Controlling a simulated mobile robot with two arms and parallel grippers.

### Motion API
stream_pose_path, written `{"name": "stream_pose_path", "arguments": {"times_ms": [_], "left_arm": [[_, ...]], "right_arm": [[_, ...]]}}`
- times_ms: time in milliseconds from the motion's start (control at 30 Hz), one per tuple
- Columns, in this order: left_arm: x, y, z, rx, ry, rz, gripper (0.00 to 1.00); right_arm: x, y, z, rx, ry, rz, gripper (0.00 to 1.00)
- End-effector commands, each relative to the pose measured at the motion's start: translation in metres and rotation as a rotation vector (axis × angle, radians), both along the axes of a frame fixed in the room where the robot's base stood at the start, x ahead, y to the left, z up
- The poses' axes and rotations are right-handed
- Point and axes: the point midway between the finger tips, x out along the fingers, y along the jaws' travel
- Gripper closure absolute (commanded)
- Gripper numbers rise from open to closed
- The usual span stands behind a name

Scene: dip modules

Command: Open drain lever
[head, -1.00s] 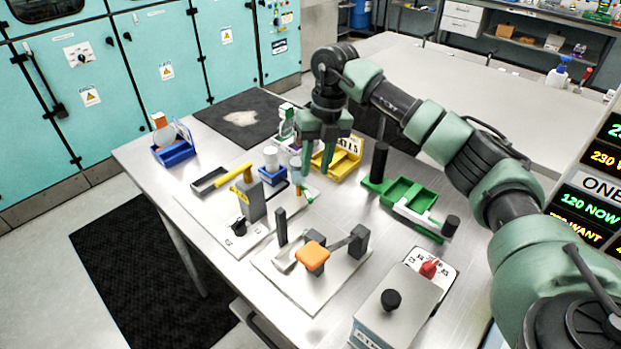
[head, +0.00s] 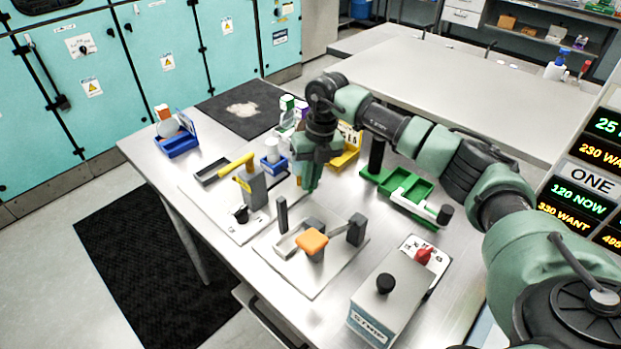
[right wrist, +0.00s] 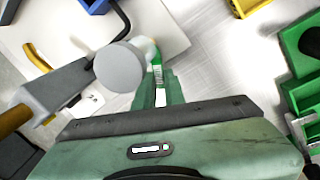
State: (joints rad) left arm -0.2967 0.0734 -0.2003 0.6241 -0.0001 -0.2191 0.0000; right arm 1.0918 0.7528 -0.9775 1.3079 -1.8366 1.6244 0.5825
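My right gripper (head: 309,186) points down in the middle of the steel table, beside the grey block with the yellow handle. In the right wrist view its fingers (right wrist: 159,82) are close together, with a narrow bright-green lever (right wrist: 157,70) between them. This looks like the drain lever. An orange bit and a round pale part (right wrist: 122,66) of the fixture are just beyond and left of it. In the head view my gripper hides the lever. My left gripper is not in view.
A grey block (head: 252,187) with a yellow handle (head: 236,166) stands left of the gripper. An orange-padded lever fixture (head: 312,241) is in front. Green trays (head: 405,184) lie to the right, a blue bin (head: 178,143) at the far left. A switch box (head: 392,292) is near right.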

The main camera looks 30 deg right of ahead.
Motion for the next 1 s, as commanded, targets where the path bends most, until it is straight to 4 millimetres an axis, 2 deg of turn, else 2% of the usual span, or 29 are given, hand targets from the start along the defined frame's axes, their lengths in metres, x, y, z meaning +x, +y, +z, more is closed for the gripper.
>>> {"name": "stream_pose_path", "arguments": {"times_ms": [167,533,867,900,967,1000], "left_arm": [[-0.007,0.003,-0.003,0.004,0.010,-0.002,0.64],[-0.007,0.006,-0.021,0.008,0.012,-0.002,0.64],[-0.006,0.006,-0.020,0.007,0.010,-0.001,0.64],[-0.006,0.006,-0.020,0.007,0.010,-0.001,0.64],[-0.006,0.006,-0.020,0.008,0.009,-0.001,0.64],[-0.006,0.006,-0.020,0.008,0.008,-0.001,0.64]], "right_arm": [[0.001,-0.002,-0.001,-0.001,-0.002,0.017,1.00],[0.006,-0.013,-0.001,-0.001,-0.002,0.303,1.00],[0.006,-0.014,0.001,-0.001,-0.002,0.331,1.00],[0.006,-0.014,0.001,-0.001,-0.002,0.330,0.87],[0.006,-0.014,0.001,-0.001,-0.002,0.330,0.70],[0.006,-0.014,0.001,-0.001,-0.002,0.330,0.67]]}}
